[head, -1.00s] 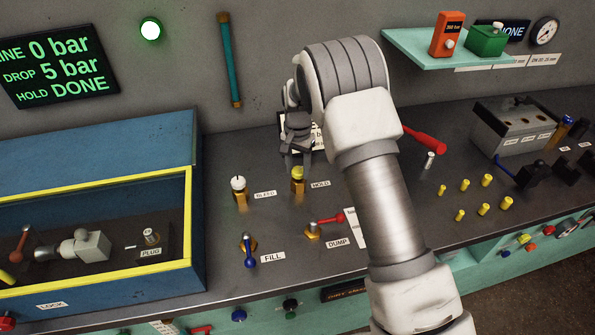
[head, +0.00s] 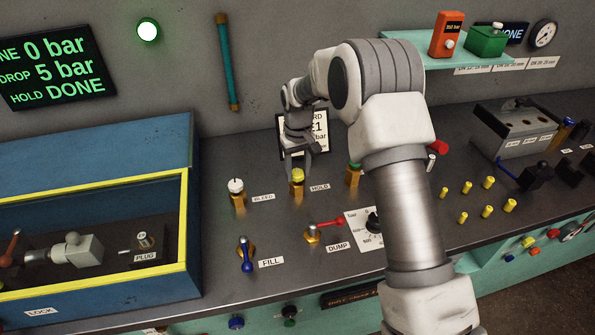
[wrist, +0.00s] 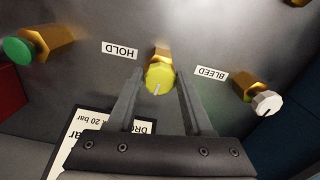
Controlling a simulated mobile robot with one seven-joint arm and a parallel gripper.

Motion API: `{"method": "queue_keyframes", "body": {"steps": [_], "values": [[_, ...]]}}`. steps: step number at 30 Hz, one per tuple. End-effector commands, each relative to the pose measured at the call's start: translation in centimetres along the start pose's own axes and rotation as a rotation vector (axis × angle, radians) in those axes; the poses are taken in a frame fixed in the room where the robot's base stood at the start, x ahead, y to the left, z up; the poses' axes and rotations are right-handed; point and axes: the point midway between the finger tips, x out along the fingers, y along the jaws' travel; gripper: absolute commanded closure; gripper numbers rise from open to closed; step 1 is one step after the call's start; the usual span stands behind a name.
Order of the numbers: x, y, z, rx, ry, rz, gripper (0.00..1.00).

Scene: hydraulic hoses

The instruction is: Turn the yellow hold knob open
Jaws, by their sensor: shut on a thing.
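The yellow hold knob (head: 297,175) sits on a brass valve body on the bench, beside the HOLD label (head: 320,188). My gripper (head: 299,168) is over it, pointing down. In the wrist view the yellow knob (wrist: 160,78) lies between the two fingers of my gripper (wrist: 158,90), and a pale mark shows on its top. The gripper is shut on the knob, though the finger contact is hard to see. The HOLD label (wrist: 120,50) shows beside it there.
The blue fill lever (head: 247,258) and red dump lever (head: 325,224) are in front. A sign card (head: 318,130) stands behind.

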Motion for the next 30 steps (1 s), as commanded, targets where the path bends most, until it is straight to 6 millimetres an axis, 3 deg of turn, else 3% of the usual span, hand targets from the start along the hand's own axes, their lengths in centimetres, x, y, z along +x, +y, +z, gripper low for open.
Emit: {"method": "queue_keyframes", "body": {"steps": [9,24,25,30], "values": [[-0.11,0.09,-0.05,-0.104,0.002,0.001,1.00],[-0.11,0.09,-0.06,-0.121,0.002,0.001,1.00],[-0.11,0.08,-0.06,-0.121,0.002,0.001,0.46],[-0.08,0.07,-0.04,-0.120,0.001,0.001,0.19]]}}
